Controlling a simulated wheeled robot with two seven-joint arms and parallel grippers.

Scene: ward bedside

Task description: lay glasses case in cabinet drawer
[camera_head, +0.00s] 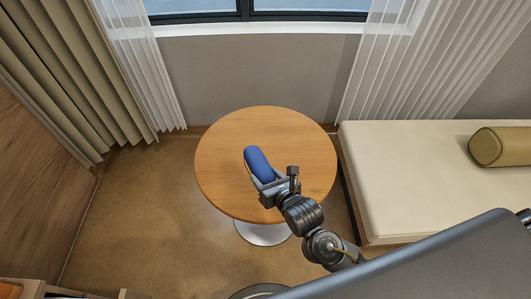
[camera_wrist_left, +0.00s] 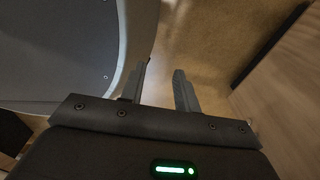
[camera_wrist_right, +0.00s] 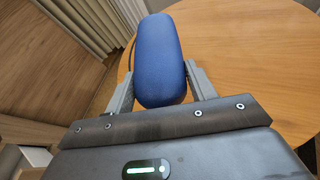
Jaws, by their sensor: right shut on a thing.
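The glasses case is a blue, rounded, elongated case (camera_head: 258,162). My right gripper (camera_head: 273,182) is shut on one end of it, over the round wooden table. In the right wrist view the case (camera_wrist_right: 160,62) sits between the two fingers of my right gripper (camera_wrist_right: 160,88). I cannot tell whether the case touches the table top. My left gripper (camera_wrist_left: 162,88) shows in its own wrist view, with its fingers apart and nothing between them. The cabinet drawer cannot be clearly made out; at the bottom left of the head view only edges of wooden furniture (camera_head: 30,288) show.
The round wooden table (camera_head: 220,150) is otherwise bare. A cream daybed (camera_head: 420,185) with an olive bolster (camera_head: 502,146) stands at the right. Curtains (camera_head: 75,80) and a window are at the back. Open floor (camera_head: 150,200) lies left of the table.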

